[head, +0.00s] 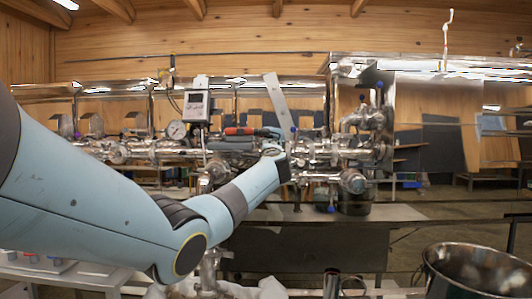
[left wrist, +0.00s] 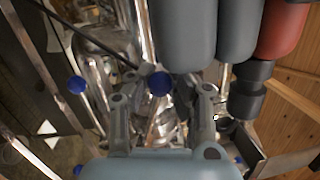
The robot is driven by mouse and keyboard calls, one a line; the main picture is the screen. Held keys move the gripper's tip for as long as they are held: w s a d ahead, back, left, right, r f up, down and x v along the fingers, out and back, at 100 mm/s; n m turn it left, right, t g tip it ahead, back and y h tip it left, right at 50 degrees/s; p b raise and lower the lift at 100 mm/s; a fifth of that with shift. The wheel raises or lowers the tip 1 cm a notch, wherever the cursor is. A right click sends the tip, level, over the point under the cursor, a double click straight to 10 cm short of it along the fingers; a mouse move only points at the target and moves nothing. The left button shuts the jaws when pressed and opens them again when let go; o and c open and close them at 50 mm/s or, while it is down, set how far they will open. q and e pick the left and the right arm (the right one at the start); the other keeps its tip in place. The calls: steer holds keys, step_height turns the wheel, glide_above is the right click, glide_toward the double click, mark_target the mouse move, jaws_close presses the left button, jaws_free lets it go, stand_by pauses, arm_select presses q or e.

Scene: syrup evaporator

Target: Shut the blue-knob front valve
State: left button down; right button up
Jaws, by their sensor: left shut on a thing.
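In the left wrist view, a round blue knob (left wrist: 160,83) sits between the fingertips of my left gripper (left wrist: 162,100), which is shut on the blue-knob valve. Metal pipework shows behind and below the knob. In the head view my left arm reaches across to the evaporator's front piping, and my wrist hides the gripper's fingers and most of what they hold. A small blue knob (head: 293,130) shows just beside the wrist. I cannot tell for sure whether it is the held one. My right gripper is in neither view.
Another blue knob (left wrist: 76,85) is at the left of the wrist view. Grey and red cylinders (left wrist: 285,28) hang close to the gripper. A gauge (head: 177,130) and a digital meter (head: 196,106) stand left of my wrist. A steel pot (head: 478,270) is at lower right.

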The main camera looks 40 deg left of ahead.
arm_select(q)
steer(key=c, duration=1.1)
jaws_free()
steer(key=shift+d+r, duration=0.1)
steer(key=shift+d, duration=0.1)
steer(key=shift+c, duration=0.2)
steer(key=shift+o, duration=0.2)
steer(key=shift+a, duration=0.1)
steer(key=v, duration=1.2)
steer(key=shift+c, duration=0.4)
